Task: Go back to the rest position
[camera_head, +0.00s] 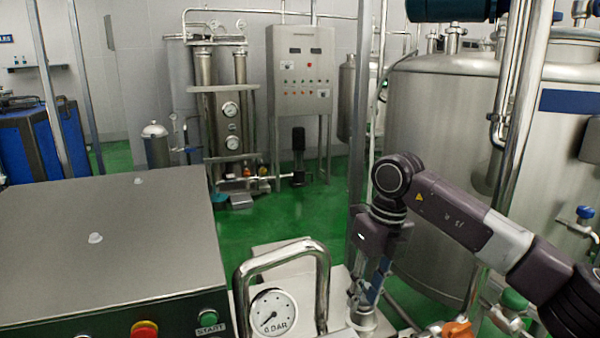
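My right arm comes in from the right edge and bends down at its elbow. My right gripper (364,312) hangs low, right of the pressure gauge (273,314) and the bent steel pipe (318,255). The gripper is small and merges with the metal parts behind it, so I cannot see whether its fingers are open or shut. No held object can be made out. My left arm and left gripper are not in view.
A steel control box (110,240) with a green START button (207,318) and a red button (144,329) fills the lower left. A large steel tank (450,120) stands at the right. A control cabinet (302,80) is behind. Green floor (235,228) shows between.

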